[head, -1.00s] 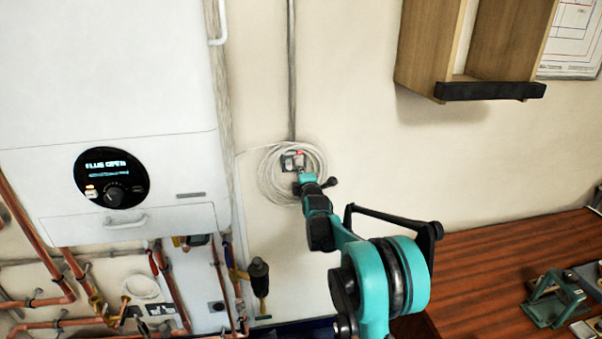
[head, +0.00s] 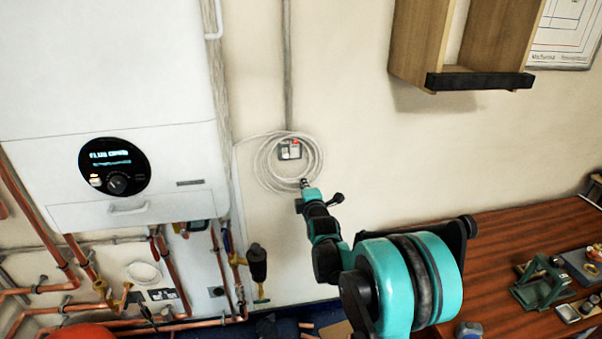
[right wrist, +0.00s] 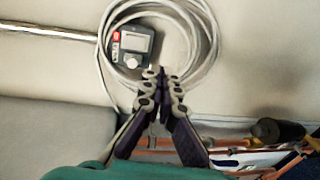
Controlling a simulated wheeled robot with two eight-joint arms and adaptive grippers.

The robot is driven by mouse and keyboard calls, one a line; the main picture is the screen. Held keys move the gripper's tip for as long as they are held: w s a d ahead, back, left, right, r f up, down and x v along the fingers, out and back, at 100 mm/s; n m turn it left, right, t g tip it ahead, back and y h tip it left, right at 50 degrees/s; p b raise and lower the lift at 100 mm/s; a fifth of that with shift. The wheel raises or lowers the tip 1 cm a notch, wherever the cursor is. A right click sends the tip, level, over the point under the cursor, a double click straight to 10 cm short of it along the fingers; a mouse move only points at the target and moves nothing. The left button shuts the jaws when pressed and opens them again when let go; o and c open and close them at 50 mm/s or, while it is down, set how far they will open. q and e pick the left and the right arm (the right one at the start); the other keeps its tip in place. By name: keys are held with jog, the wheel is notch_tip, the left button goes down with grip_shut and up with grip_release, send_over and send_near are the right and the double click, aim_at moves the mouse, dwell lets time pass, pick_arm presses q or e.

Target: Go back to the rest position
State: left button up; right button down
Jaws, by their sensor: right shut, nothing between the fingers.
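My right gripper (head: 304,184) is shut and empty, on the teal and black arm, in front of the wall in the head view. It is just below the small switch box (head: 289,150) with a red part, which has a coil of white cable (head: 262,165) around it. In the right wrist view my right gripper (right wrist: 161,74) has its fingertips together, and the switch box (right wrist: 132,45) and cable coil (right wrist: 211,50) are beyond it. A gap between fingertips and box cannot be judged exactly. My left gripper is not in view.
A white boiler (head: 110,80) with a lit display hangs at left, with copper pipes (head: 183,285) below. A wooden shelf (head: 420,45) hangs upper right. A wooden bench (head: 500,250) with a green tool (head: 540,285) stands at right. The wall between is clear.

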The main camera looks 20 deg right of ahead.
jog(key=shift+s+a+f, duration=0.15)
jog(key=shift+s+f, duration=0.05)
jog(key=shift+s, duration=0.25)
jog(key=s+a+m+g+y, duration=0.35)
jog(key=s+a+m, duration=0.35)
jog(key=s+a, duration=0.7)
jog(key=s+a+f+m+g, duration=0.2)
jog(key=s+f+m, duration=0.1)
jog(key=s, duration=0.8)
jog(key=s+a+f+m+g, duration=0.2)
jog(key=s+f+m+g, duration=0.1)
jog(key=s, duration=0.8)
jog(key=shift+s+f+m+g, duration=0.3)
jog(key=shift+f+m, duration=0.3)
jog(key=shift+m, duration=0.5)
jog(key=shift+w+y, duration=0.1)
jog(key=shift+y, duration=0.15)
